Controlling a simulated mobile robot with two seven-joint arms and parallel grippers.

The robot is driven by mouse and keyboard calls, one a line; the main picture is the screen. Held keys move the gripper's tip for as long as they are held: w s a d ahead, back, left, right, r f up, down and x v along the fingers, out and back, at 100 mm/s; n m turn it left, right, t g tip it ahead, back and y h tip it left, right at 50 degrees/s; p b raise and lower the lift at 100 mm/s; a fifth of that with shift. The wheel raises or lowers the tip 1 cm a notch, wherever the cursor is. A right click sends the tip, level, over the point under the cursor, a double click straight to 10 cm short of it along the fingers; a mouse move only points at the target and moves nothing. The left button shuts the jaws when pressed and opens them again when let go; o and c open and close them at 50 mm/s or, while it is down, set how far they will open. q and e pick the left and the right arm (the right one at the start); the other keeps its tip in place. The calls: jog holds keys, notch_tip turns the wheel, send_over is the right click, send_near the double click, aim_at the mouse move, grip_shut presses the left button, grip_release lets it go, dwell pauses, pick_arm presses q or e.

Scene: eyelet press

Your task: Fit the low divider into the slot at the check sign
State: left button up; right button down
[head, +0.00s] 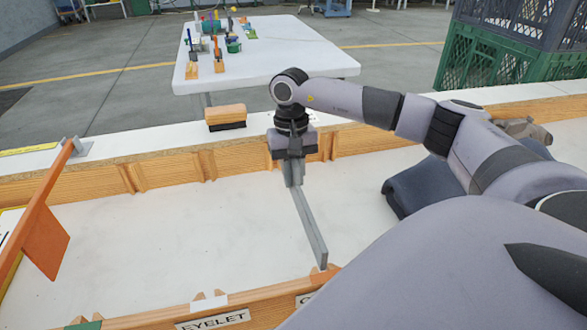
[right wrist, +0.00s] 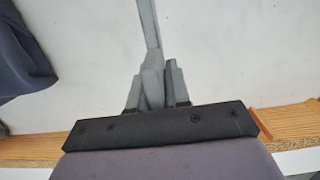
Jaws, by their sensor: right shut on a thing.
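My right gripper (head: 293,174) is shut on a long thin grey divider (head: 310,225) above the white tray floor. In the head view the divider slants down toward the near wooden wall, its near end overlapping cleats (head: 326,271). I cannot tell whether it touches them. In the right wrist view the fingers (right wrist: 155,92) pinch the divider (right wrist: 149,30), which runs up out of the picture. A label starting with "C" (head: 303,300) on the near wall is mostly hidden by my arm; whether it is the check sign cannot be read. My left gripper is out of view.
An "EYELET" label (head: 213,319) is on the near wall. The far wooden wall (head: 165,172) has paired cleats. An orange panel (head: 46,242) stands at left. The tray floor (head: 170,235) between is clear.

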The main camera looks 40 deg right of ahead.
aim_at(293, 187)
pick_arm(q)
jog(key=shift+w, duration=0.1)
pick_arm(e)
jog(key=shift+f, duration=0.35)
dwell(0.4)
pick_arm(q)
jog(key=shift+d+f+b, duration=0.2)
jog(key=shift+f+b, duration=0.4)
jog(key=shift+b, duration=0.4)
pick_arm(e)
jog(key=shift+f, duration=1.05)
pick_arm(q)
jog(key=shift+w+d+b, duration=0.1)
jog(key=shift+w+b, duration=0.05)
jog(key=shift+b, duration=0.2)
pick_arm(e)
jog(key=shift+f, duration=0.5)
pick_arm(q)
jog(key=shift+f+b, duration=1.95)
pick_arm(e)
jog(key=shift+f, duration=2.8)
jog(key=c, duration=1)
grip_release()
jog(key=shift+r, duration=0.1)
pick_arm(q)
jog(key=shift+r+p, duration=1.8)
pick_arm(e)
jog(key=shift+r, duration=2.45)
